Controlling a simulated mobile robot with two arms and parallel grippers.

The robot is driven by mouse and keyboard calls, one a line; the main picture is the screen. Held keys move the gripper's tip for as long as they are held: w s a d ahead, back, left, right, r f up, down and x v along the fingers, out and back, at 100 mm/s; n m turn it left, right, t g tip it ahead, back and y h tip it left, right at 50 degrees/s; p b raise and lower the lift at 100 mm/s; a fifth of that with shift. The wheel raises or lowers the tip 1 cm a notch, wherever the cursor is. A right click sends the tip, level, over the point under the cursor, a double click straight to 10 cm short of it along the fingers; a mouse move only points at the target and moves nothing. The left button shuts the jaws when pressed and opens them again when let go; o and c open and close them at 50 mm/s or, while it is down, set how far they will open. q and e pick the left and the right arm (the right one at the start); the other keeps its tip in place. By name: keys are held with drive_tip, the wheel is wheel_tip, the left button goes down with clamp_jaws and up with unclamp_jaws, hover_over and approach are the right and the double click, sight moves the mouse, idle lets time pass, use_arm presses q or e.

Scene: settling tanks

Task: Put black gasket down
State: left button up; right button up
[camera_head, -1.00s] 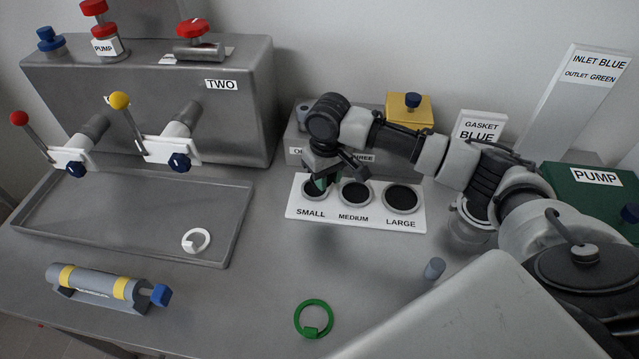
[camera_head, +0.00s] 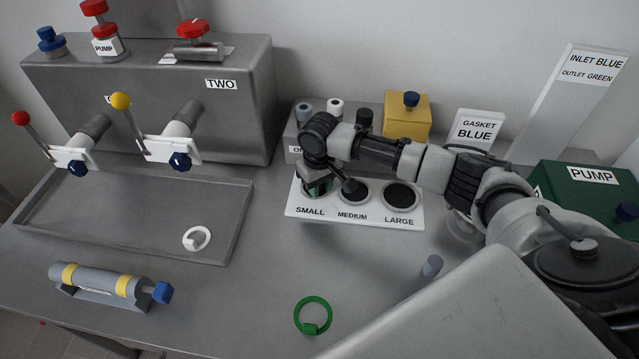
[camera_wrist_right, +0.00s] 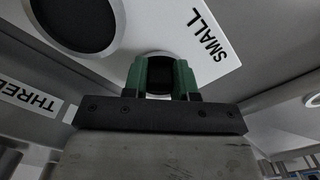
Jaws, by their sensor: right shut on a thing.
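A white gasket board (camera_head: 375,222) has three round dark places marked SMALL, MEDIUM and LARGE. My right gripper (camera_head: 318,187) points down at the SMALL place, its green fingers over it. The wrist view shows the green fingers (camera_wrist_right: 160,70) close together, with a dark piece, the black gasket (camera_wrist_right: 160,80), between them; most of it is hidden. I cannot tell whether it touches the board. The MEDIUM place (camera_head: 354,194) and the LARGE place (camera_head: 401,196) are beside it on the right. My left gripper is not in view.
A grey box and a yellow block (camera_head: 407,118) stand behind the board. A GASKET BLUE sign (camera_head: 477,131) is to the right. A green ring (camera_head: 313,315) lies in front, a white ring (camera_head: 196,239) in the tray (camera_head: 130,215). The table between is clear.

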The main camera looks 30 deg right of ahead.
drive_tip(key=shift+s+f, duration=0.3)
drive_tip(key=shift+f, duration=0.15)
drive_tip(key=o, duration=0.8)
drive_tip(key=shift+a+f, duration=0.1)
drive_tip(key=shift+o, duration=0.5)
drive_tip(key=shift+s+f, duration=0.1)
drive_tip(key=shift+w+r, duration=0.2)
drive_tip(key=shift+r, duration=0.3)
wheel_tip(320, 180, up, 13)
drive_tip(key=b, duration=0.1)
drive_tip(key=shift+w+f, duration=0.15)
drive_tip(key=shift+w, duration=0.05)
